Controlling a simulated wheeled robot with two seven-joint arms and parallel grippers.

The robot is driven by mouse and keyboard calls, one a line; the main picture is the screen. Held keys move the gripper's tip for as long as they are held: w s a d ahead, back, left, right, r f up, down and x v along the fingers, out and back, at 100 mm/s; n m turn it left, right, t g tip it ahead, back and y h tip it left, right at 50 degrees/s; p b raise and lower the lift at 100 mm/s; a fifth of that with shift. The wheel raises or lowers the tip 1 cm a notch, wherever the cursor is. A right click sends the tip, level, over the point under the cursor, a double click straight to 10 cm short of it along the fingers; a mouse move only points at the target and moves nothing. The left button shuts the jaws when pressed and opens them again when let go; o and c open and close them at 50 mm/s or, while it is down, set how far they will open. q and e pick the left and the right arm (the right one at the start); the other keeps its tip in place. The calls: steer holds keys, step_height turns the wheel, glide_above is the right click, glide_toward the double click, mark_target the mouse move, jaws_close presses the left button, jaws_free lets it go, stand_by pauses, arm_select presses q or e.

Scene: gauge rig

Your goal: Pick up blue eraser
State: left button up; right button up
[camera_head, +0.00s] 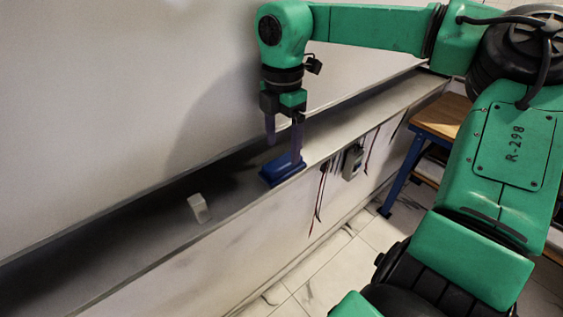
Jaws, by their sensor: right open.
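The blue eraser (281,170) lies on a long ledge (236,208) along a pale wall or board. My right gripper (284,148) points down above it with its two fingers spread. One fingertip is just behind the eraser and the other overlaps its right part in the picture. I cannot tell whether a finger touches the eraser. The jaws hold nothing. My left gripper does not show.
A small white block (198,208) stands on the ledge, left of the eraser. Cables and a small grey device (352,161) hang on the front panel. A wooden-topped table with blue legs (440,116) stands at the right.

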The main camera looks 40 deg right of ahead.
step_height(320, 180, down, 3)
steer(key=shift+s+a+r+p, duration=0.1)
steer(key=shift+a+p, duration=0.05)
steer(key=shift+p, duration=0.45)
steer(key=shift+f, duration=0.35)
jaws_close()
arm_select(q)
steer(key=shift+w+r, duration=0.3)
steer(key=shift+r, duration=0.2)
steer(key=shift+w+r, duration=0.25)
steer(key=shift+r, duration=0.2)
arm_select(e)
step_height(320, 180, up, 9)
steer(key=b, duration=0.2)
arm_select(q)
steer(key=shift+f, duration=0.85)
arm_select(e)
step_height(320, 180, up, 11)
glide_above(283, 160)
